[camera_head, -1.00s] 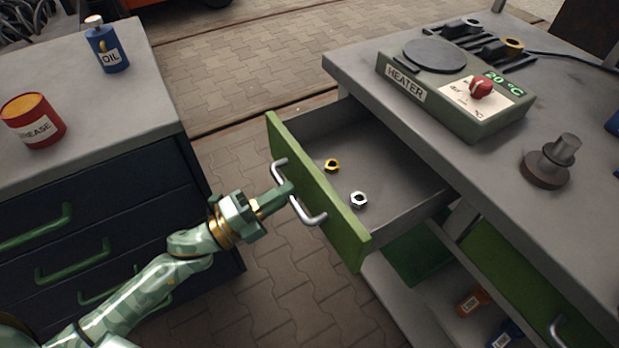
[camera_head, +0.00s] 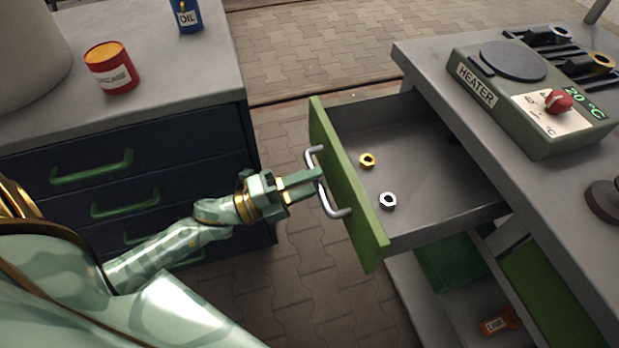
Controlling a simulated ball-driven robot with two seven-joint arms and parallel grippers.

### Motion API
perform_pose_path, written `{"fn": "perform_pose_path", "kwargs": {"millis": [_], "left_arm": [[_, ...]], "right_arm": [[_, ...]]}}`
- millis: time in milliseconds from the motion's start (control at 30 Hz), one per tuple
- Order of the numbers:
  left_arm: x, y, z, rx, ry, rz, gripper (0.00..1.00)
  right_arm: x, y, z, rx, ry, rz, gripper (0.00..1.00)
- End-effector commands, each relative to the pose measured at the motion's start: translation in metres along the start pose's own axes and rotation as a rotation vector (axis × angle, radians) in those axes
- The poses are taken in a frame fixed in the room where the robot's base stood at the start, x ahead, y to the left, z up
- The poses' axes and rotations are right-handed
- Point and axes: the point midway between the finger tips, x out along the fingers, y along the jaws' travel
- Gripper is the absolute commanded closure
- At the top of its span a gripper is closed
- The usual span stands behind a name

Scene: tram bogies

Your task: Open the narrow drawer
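The narrow drawer (camera_head: 347,186) has a green front with a bent metal handle (camera_head: 331,198). It stands pulled well out of the grey workbench, and its grey inside is in plain view. A yellow nut (camera_head: 367,160) and a silver nut (camera_head: 388,201) lie on its floor. My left gripper (camera_head: 316,183) reaches in from the left, with its fingers shut on the handle bar near its middle. The fingers partly cover the bar. My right gripper is not in view.
The workbench (camera_head: 433,67) carries a heater (camera_head: 532,105). Below the drawer is a shelf with an orange item (camera_head: 497,322). At left a dark cabinet (camera_head: 150,150) with green handles holds a red grease tin (camera_head: 110,68) and a blue oil can (camera_head: 188,15). Paved floor lies between.

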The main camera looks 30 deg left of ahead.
Motion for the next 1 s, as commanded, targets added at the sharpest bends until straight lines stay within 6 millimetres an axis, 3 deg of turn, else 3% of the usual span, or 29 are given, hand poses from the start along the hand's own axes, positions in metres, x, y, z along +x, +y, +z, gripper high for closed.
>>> {"fn": "perform_pose_path", "kwargs": {"millis": [333, 467, 1000], "left_arm": [[-0.001, -0.001, 0.000, 0.000, 0.000, -0.001, 0.64], [-0.013, 0.000, 0.000, -0.002, 0.000, 0.001, 0.64], [-0.143, 0.000, 0.000, -0.001, -0.001, 0.003, 0.64]], "right_arm": [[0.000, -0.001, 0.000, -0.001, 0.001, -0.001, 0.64], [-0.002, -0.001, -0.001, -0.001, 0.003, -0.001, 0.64], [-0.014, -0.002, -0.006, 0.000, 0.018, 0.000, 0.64]]}}
